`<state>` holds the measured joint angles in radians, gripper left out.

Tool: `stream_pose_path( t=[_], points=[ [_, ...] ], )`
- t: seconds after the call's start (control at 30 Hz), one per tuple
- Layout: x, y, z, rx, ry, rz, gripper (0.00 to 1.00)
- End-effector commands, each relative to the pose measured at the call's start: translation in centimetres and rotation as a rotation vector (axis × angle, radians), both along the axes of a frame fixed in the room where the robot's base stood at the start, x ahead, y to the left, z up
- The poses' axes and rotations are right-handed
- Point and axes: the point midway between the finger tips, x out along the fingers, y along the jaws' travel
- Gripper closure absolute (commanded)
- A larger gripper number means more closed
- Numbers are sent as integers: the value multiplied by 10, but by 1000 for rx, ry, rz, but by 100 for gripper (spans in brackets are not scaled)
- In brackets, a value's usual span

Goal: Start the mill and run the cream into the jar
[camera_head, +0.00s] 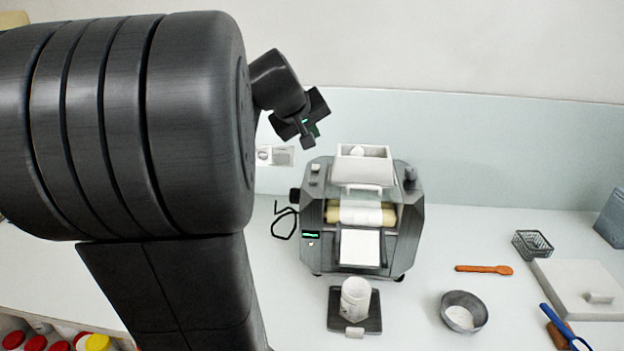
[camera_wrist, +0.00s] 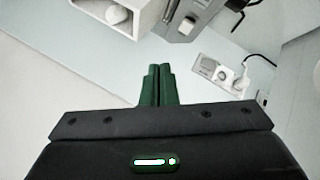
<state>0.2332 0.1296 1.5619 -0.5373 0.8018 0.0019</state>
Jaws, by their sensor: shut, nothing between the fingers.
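The grey mill (camera_head: 314,258) stands on the counter in the head view. A white hopper (camera_head: 362,172) with a pale round thing in it sits on top. Cream-coloured rollers (camera_head: 340,214) and a white front plate (camera_head: 360,247) show below it. A small green display is lit on its front left. The white jar (camera_head: 355,292) stands on a dark square base (camera_head: 340,322) in front of the mill. My gripper (camera_head: 311,137) is shut and empty, raised behind and left of the mill. In the wrist view its green fingers (camera_wrist: 158,85) are together, with the hopper (camera_wrist: 122,22) beyond them.
A wall socket plate (camera_head: 275,156) with a plug is behind the mill, and also shows in the wrist view (camera_wrist: 217,76). A black cable (camera_head: 284,222) lies left of the mill. A metal bowl (camera_head: 464,312), orange spatula (camera_head: 483,269), wire basket (camera_head: 532,244) and white slab (camera_head: 580,290) are at right.

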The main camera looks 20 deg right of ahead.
Motion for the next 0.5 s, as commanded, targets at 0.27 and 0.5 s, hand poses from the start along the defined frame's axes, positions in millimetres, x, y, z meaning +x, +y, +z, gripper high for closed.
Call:
stream_pose_path(
  t=[0.27, 0.5],
  points=[
    [0, 0, -24, 1, 0, 1, 100],
    [-1, 0, -59, 1, 2, 1, 100]
  ],
)
